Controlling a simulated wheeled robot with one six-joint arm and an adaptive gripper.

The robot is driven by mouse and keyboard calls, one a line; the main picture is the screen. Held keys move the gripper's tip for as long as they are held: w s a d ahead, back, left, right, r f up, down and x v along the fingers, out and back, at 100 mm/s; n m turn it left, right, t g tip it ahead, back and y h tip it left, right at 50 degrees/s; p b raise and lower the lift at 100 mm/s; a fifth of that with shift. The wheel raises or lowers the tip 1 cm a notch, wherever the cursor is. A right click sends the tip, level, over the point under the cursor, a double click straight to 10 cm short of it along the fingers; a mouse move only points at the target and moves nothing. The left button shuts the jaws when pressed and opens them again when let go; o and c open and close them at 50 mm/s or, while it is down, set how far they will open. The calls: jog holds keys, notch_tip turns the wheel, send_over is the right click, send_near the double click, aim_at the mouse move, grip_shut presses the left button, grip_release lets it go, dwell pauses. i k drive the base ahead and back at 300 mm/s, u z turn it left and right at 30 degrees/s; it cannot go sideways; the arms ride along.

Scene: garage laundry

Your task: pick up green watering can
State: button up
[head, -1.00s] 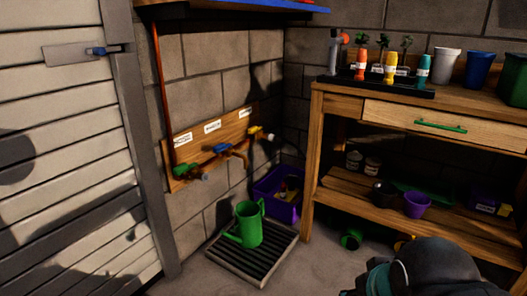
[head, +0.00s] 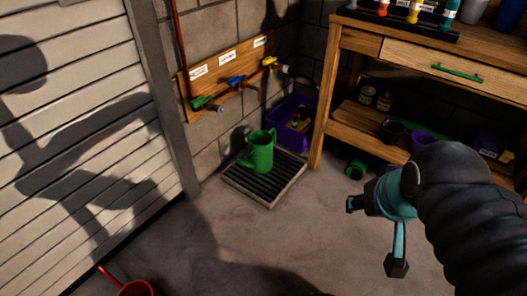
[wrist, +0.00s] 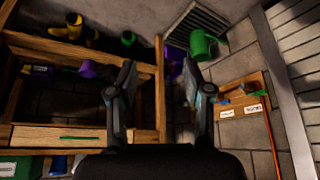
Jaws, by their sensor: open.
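The green watering can (head: 261,152) stands upright on a dark slatted drain tray (head: 240,189) on the floor, by the block wall. Its spout points to the left in the head view. It also shows in the wrist view (wrist: 200,45), at the top right of centre. My gripper (head: 372,233) is at the right in the head view, apart from the can and nearer to me. Its two fingers are spread and empty in the wrist view (wrist: 158,80).
A wooden workbench (head: 393,52) with a lower shelf stands to the right of the can. A purple crate (head: 292,122) is behind it. Taps on a wooden board (head: 222,77) jut from the wall. A red object (head: 135,288) lies at lower left. The floor in front is clear.

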aim_at(261, 143)
jog(key=z, duration=0.05)
jog(key=k, duration=0.35)
jog(key=u, duration=0.95)
jog(key=i, duration=1.2)
jog(key=z, duration=0.4)
jog(key=i, duration=0.7)
jog(key=z, duration=0.35)
